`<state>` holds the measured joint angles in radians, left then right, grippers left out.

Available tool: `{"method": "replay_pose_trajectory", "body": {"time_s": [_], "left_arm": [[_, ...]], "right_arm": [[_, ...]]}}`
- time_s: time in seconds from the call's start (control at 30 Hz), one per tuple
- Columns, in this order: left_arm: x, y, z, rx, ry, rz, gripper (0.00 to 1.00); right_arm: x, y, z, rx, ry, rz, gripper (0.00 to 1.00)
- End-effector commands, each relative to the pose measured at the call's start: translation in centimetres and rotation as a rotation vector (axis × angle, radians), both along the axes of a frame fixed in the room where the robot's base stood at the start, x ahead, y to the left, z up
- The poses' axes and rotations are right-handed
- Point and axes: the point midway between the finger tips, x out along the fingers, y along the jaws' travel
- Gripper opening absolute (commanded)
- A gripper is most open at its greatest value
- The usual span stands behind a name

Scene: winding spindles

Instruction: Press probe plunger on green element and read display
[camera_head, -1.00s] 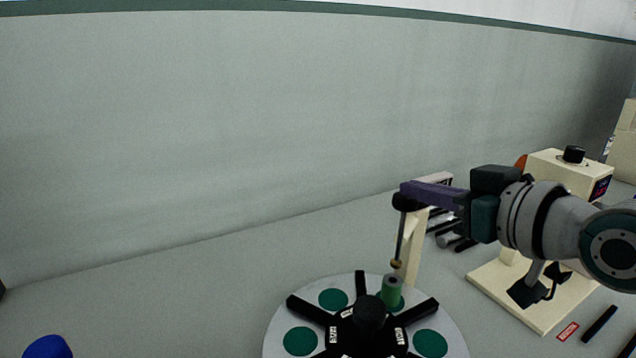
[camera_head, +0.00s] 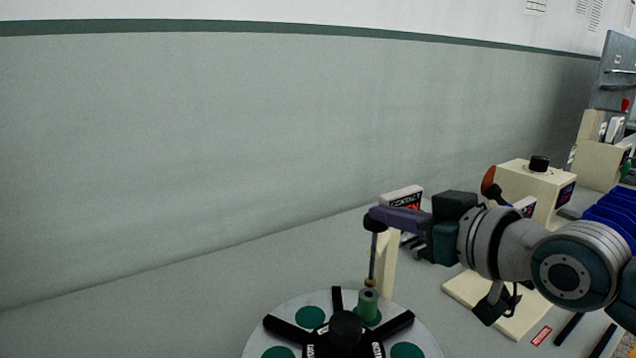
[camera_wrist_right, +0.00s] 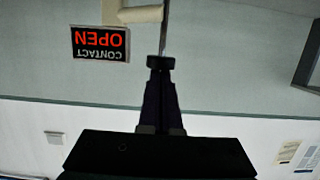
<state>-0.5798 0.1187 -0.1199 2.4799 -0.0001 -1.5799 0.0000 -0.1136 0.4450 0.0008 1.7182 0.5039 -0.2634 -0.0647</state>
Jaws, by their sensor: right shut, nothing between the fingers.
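The green element (camera_head: 368,306) stands upright on the grey turntable (camera_head: 262,325). The probe plunger (camera_head: 374,255) is a thin upright rod with a black knob on top and a brass tip just over the element; I cannot tell whether the tip touches it. My right gripper (camera_head: 376,215) is shut with nothing between its fingers, and its fingertips are at the knob. In the right wrist view the knob (camera_wrist_right: 160,62) is at the fingertips. The display (camera_wrist_right: 100,43) appears upside down there and reads "CONTACT OPEN". My left gripper is not in view.
The turntable has black spokes, a central black knob (camera_head: 345,327) and dark green discs. A cream post (camera_head: 388,265) stands behind the rod. A cream box (camera_head: 535,185) with a black knob stands at the right. A red label (camera_head: 541,336) and black bars lie at the lower right.

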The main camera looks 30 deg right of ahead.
Motion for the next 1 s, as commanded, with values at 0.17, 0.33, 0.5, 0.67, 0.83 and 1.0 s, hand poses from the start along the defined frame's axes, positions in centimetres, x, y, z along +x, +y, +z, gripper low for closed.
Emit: {"method": "replay_pose_trajectory", "body": {"time_s": [0.17, 0.33, 0.5, 0.67, 0.83, 1.0], "left_arm": [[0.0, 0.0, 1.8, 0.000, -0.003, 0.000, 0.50], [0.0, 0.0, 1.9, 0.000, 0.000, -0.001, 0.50], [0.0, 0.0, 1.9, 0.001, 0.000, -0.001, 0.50], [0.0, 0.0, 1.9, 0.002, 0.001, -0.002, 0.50], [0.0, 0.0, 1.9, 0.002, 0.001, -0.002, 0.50], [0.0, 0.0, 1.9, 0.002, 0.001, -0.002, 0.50]], "right_arm": [[-1.5, -0.1, 2.2, 0.000, -0.008, 0.000, 0.00], [-4.7, -0.4, 3.2, -0.002, -0.012, 0.001, 0.00], [-7.3, -0.6, 3.9, -0.001, -0.014, 0.000, 0.00], [-8.7, -0.8, 4.3, -0.001, -0.017, -0.001, 0.00], [-9.2, -0.8, 4.5, -0.001, -0.018, 0.000, 0.00], [-9.1, -0.8, 4.5, -0.001, -0.019, 0.000, 0.00]]}}
